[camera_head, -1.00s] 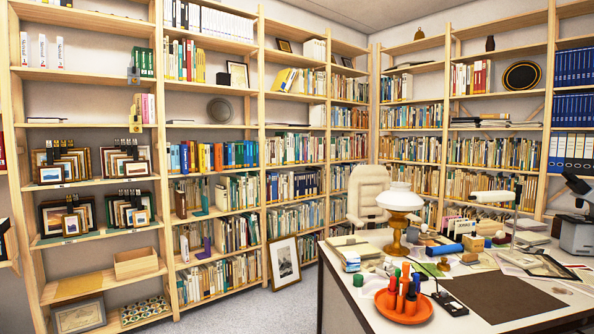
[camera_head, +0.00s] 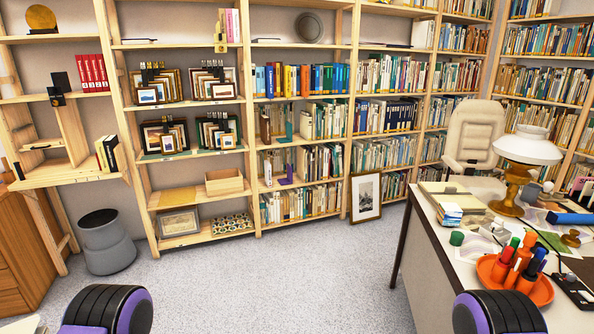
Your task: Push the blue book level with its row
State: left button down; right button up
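A row of coloured books (camera_head: 303,79) stands on a middle shelf of the back bookcase. Neither gripper is in view. Only rounded black and purple parts of my arms show at the bottom left and bottom right edges.
Open carpet (camera_head: 285,285) lies before the bookcase. A desk (camera_head: 440,265) stands at the right, with a lamp (camera_head: 525,160) and an orange tray of markers (camera_head: 541,292) on it. A grey bin (camera_head: 107,243) stands at the left. A framed picture (camera_head: 366,197) leans on the bookcase.

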aim_at(269, 69)
jog(key=i, duration=4.65)
jog(key=u, duration=0.2)
